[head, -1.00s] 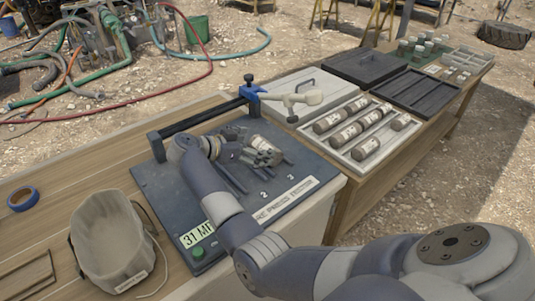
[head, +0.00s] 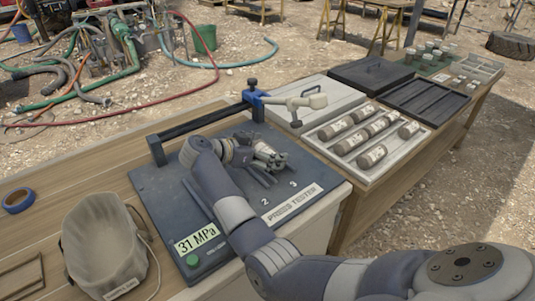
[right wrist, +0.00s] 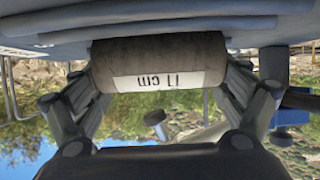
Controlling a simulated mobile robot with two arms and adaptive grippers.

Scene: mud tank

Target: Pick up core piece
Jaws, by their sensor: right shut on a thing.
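The core piece (right wrist: 158,55) is a short grey-brown cylinder with a white label marked in cm, upside down in the right wrist view. It lies crosswise between the two fingers of my right gripper, which are shut on it from both sides. In the head view my right gripper (head: 269,158) is over the press tester plate (head: 225,240), near its back right part. There the gripper hides most of the core piece. I cannot tell whether the piece still touches the plate. My left gripper is not in view.
A blue clamp on a black bar (head: 205,121) runs along the plate's back edge, its pale arm (head: 300,104) reaching right. A white tray (head: 352,163) of several cores stands to the right. A cloth bag (head: 103,245) and blue tape (head: 18,200) are at left.

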